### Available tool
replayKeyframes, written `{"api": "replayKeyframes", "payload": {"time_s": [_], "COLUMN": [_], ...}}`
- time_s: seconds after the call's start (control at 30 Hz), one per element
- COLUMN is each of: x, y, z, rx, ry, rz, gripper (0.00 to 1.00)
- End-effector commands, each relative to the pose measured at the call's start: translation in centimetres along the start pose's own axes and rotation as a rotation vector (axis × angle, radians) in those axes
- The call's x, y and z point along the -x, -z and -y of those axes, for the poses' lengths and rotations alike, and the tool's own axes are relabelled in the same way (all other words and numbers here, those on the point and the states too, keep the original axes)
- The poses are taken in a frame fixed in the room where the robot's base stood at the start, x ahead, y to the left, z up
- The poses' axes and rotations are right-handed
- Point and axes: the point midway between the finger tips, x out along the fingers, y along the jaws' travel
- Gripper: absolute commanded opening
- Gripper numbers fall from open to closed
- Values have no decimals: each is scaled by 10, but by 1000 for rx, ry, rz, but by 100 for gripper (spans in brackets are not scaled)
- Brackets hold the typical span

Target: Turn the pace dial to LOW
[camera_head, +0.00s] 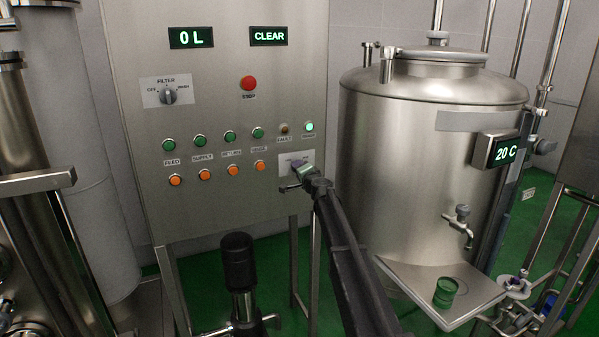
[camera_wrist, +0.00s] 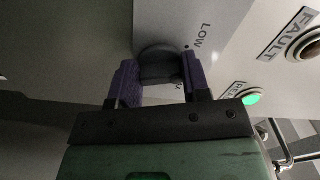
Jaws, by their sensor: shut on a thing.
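The pace dial is a dark round knob (camera_wrist: 160,66) on a pale plate at the lower right of the control panel. In the wrist view, the plate carries the word LOW and a small dark dot beside the knob. My gripper (camera_wrist: 160,78) has its purple finger pads on either side of the knob, shut on it. In the head view, my gripper (camera_head: 298,168) is at the dial plate (camera_head: 284,166) and covers most of the dial. Which mark the knob points at cannot be told, as the fingers hide part of it.
The steel control panel (camera_head: 220,120) holds a red stop button (camera_head: 248,83), a filter switch (camera_head: 168,97), and rows of green and orange buttons. A green lamp (camera_head: 309,127) is lit just above the dial. A steel tank (camera_head: 400,150) stands to the right.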

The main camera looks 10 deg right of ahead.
Motion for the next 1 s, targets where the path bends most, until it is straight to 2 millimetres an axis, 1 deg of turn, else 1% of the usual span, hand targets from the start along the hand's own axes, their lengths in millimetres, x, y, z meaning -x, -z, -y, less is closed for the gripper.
{"api": "replayKeyframes", "payload": {"time_s": [0.3, 0.5, 0.7, 1.0], "x": [0, 0, 0, 0], "y": [0, 0, 0, 0], "z": [-2, -2, -2, -3], "rx": [262, 372, 432, 453], "ry": [0, 0, 0, 0], "rz": [1, 0, 0, 0], "gripper": [20, 20, 20, 20]}}
